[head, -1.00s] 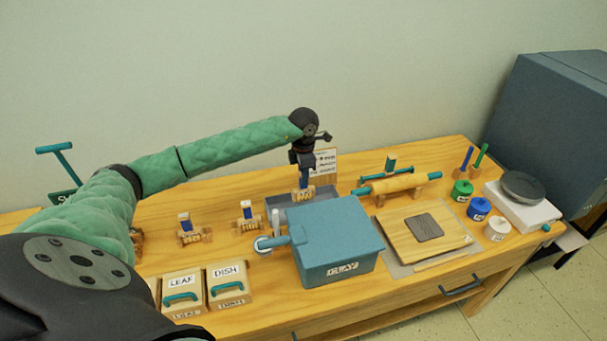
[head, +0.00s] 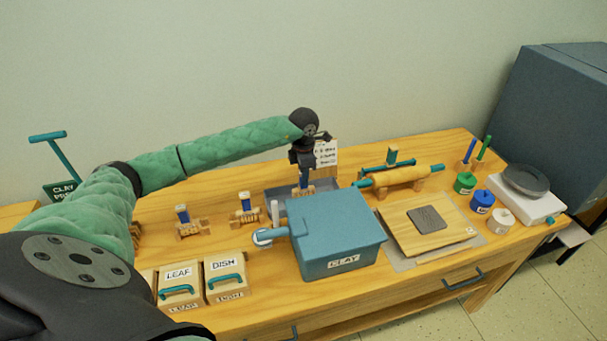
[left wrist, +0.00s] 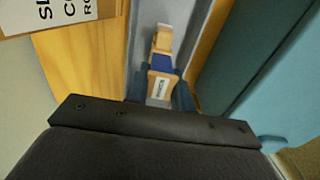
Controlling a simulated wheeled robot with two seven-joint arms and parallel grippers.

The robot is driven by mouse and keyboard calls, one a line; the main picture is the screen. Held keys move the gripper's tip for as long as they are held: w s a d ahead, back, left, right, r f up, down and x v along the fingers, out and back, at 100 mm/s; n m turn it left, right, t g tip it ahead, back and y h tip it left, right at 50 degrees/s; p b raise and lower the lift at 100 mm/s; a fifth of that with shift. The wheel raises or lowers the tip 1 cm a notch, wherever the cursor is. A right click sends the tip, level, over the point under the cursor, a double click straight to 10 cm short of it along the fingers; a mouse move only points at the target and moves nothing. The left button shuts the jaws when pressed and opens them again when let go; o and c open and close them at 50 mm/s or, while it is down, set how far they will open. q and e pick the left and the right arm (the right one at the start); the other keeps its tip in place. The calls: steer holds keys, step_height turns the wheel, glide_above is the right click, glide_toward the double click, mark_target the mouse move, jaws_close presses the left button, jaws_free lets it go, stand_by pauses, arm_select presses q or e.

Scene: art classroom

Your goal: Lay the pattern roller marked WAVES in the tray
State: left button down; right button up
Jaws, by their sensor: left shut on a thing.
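My left gripper (head: 304,182) points down behind the blue CLAY box and is shut on a small pattern roller (head: 304,190), which has a wooden body and a blue part. In the left wrist view the roller (left wrist: 160,85) sits between the fingers with a small label, too blurred to read. The grey tray (head: 277,202) lies under the gripper, partly hidden by the box; in the left wrist view the tray (left wrist: 203,40) shows around the roller. The roller is over or in the tray; I cannot tell whether it touches the bottom. My right gripper is not in view.
The blue CLAY box (head: 338,235) stands directly in front of the tray. Two similar rollers on stands, one (head: 246,208) and another (head: 188,223), are to the left. A sign (head: 326,155) stands behind the tray. A rolling pin (head: 400,176) rests to the right.

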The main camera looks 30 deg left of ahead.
arm_select(q)
steer(key=shift+f, duration=0.1)
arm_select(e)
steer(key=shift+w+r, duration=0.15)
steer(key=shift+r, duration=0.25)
arm_select(q)
steer(key=c, duration=0.7)
jaws_free()
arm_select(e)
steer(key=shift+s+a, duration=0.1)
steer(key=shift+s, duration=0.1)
arm_select(q)
steer(key=shift+r+p, duration=1.15)
steer(key=shift+r, duration=3.85)
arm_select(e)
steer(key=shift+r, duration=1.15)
